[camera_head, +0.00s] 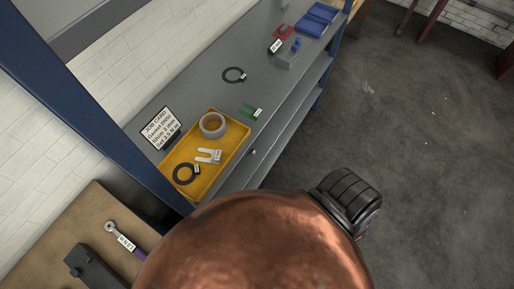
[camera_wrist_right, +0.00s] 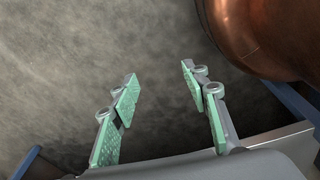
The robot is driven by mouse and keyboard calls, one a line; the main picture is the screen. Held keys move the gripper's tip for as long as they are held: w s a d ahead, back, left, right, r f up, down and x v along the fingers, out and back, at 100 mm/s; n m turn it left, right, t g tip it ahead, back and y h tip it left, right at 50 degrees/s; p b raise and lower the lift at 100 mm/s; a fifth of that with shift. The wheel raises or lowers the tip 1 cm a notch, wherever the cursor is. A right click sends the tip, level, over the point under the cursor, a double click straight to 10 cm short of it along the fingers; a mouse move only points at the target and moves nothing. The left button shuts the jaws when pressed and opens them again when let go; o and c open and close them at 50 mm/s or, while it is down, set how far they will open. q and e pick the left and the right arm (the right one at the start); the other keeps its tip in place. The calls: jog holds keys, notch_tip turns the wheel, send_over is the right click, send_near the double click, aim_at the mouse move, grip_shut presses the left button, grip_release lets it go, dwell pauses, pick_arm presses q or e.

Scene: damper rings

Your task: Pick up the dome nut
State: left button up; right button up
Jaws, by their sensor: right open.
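I cannot make out the dome nut for certain. A tiny pale object (camera_head: 253,152) sits at the bench's front edge, just right of the yellow tray, in the head view; it is too small to identify. My right gripper (camera_wrist_right: 160,82) is open and empty in the right wrist view, its green-padded fingers apart above the grey floor. No nut shows between or near its fingers. My left gripper is in neither view.
The yellow tray (camera_head: 237,146) on the grey bench (camera_head: 200,88) holds a pale ring (camera_head: 212,133), a dark ring (camera_head: 176,178) and a white fork-shaped piece (camera_head: 203,155). A job card (camera_head: 160,129) stands behind it. Another dark ring (camera_head: 226,77) and green piece (camera_head: 244,108) lie beyond.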

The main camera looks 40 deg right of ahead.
jog(key=w+d+r+t, duration=0.1)
jog(key=w+d+r, duration=0.15)
jog(key=w, duration=0.35)
jog(key=w+d+r, duration=0.2)
jog(key=w+r, duration=0.2)
jog(key=w, duration=0.2)
jog(key=n+t+y+p, duration=0.2)
jog(key=t+p, duration=0.1)
jog(key=t, duration=0.1)
send_near(254, 151)
jog(key=shift+w+d+f, duration=0.2)
jog(key=shift+w+f, duration=0.25)
jog(key=shift+f, duration=0.3)
jog(key=shift+w+a+f, duration=0.1)
jog(key=shift+w+f, duration=0.05)
jog(key=shift+w, duration=0.1)
jog(key=shift+x, duration=0.95)
jog(key=x, duration=0.4)
jog(key=shift+a+f+b, duration=0.1)
jog(key=shift+a+b, duration=0.25)
jog(key=shift+a, duration=0.05)
jog(key=shift+w+f, duration=0.1)
jog(key=shift+f, duration=0.2)
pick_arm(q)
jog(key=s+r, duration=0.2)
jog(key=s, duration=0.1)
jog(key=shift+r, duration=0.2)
